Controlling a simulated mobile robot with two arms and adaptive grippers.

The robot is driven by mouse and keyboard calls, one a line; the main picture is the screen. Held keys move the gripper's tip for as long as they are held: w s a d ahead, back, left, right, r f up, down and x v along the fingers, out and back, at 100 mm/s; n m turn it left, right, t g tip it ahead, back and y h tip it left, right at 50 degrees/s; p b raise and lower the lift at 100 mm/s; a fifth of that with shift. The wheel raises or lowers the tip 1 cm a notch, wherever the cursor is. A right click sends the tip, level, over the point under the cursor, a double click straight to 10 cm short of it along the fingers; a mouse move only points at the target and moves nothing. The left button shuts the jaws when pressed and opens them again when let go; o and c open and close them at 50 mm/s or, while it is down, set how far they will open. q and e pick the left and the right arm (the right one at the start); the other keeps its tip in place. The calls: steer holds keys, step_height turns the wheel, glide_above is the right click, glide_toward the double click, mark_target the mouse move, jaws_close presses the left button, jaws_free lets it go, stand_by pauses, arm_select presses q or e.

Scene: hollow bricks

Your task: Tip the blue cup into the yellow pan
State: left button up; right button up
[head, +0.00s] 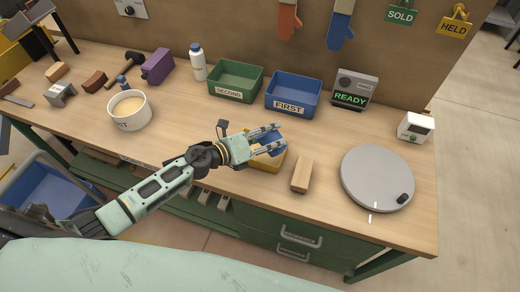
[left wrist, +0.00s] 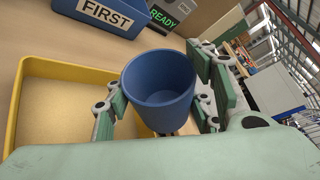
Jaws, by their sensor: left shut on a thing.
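The blue cup (left wrist: 160,82) is between the two fingers of my left gripper (head: 270,139), which is shut on it. In the left wrist view I look into its mouth; the inside looks plain blue with no contents visible. In the head view the cup (head: 272,146) is partly hidden by the fingers. The yellow pan (head: 264,165) is on the workbench below the gripper and cup, partly covered by them. In the left wrist view the pan (left wrist: 14,110) is to the left of the cup, with a tan, sand-like surface inside. My right gripper is not visible.
A wooden block (head: 302,174) lies right of the pan, then a round grey turntable (head: 377,178). The blue FIRST bin (head: 292,107) and green SECOND bin (head: 235,96) stand behind. A white tub (head: 129,124) is to the left. Bare bench (head: 330,140) shows right of the cup.

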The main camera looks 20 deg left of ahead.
arm_select(q)
steer(key=shift+d+r+m+y+p, duration=0.1)
steer(key=shift+r+m+y+p, duration=0.4)
steer(key=shift+m+p, duration=0.75)
steer(key=shift+d+y+p, duration=0.1)
steer(key=shift+y+p, duration=0.2)
steer(key=shift+p, duration=0.35)
steer(key=shift+f, duration=0.1)
steer(key=shift+f, duration=0.1)
steer(key=shift+m, duration=0.25)
